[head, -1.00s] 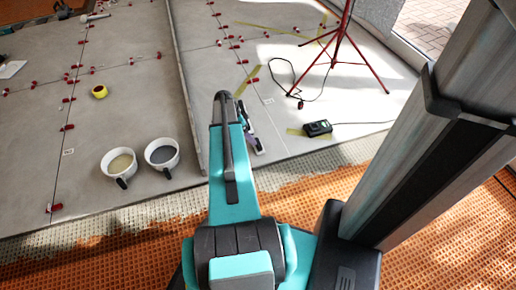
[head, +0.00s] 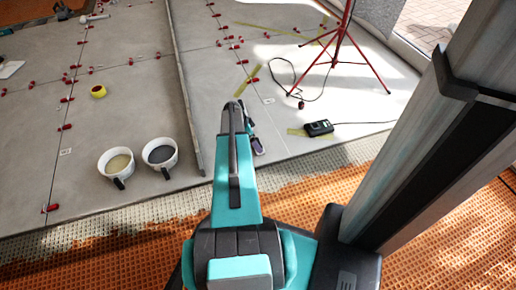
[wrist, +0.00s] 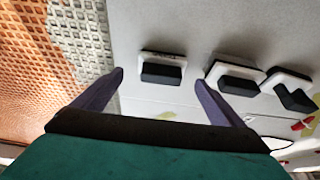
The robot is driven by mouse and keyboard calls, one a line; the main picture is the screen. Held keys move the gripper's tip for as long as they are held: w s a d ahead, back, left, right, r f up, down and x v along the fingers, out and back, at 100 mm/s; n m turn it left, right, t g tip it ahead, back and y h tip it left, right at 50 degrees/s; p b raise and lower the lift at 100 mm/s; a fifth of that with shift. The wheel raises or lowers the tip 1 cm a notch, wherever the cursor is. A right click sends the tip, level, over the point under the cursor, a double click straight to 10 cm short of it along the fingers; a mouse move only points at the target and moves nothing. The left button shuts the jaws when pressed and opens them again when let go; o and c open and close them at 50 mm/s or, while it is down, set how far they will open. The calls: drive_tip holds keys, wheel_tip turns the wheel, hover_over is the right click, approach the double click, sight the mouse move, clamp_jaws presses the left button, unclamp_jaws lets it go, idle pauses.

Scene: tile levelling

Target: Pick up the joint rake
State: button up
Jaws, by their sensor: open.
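My gripper (wrist: 159,79) is open and empty, its two purple fingers spread apart. In the head view, part of my gripper (head: 257,145) shows beside the end of my arm, over the grey tiles. In the wrist view, three small black-and-white tools lie on the tile: a block-shaped one (wrist: 162,69) ahead between the fingertips, a second block (wrist: 238,79) to its right, and an angled one (wrist: 292,93) at the far right. I cannot tell which of them is the joint rake. My arm hides them in the head view.
Two cups, one of beige (head: 120,163) and one of dark powder (head: 160,154), stand left of my arm. Orange matting (head: 110,258) borders the tiles.

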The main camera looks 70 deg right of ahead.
sight(259, 142)
drive_tip(key=shift+f, duration=0.1)
idle(0.3)
drive_tip(key=shift+d+b+x, duration=0.1)
drive_tip(key=shift+b+x, duration=0.7)
drive_tip(key=shift+x, duration=0.5)
drive_tip(key=shift+d+b+x, duration=0.15)
drive_tip(key=shift+b+x, duration=0.65)
drive_tip(key=shift+x, duration=0.5)
drive_tip(key=c, duration=1.1)
drive_tip(key=shift+r, duration=0.3)
drive_tip(key=shift+c, duration=0.2)
drive_tip(key=shift+r+p, duration=0.8)
drive_tip(key=shift+r, duration=0.1)
drive_tip(key=shift+a+r+p, duration=0.15)
drive_tip(key=shift+r+p, duration=0.45)
drive_tip(key=shift+r, duration=0.35)
drive_tip(key=a+p, duration=0.1)
drive_tip(key=a, duration=0.3)
drive_tip(key=w+a+p, duration=0.1)
drive_tip(key=a, duration=0.4)
drive_tip(key=w+a+r+p, duration=0.1)
drive_tip(key=a+p, duration=0.1)
drive_tip(key=a, duration=0.2)
drive_tip(key=shift+w+a, duration=0.2)
drive_tip(key=shift+a, duration=0.15)
drive_tip(key=shift+w+a, duration=0.2)
drive_tip(key=shift+a, duration=0.7)
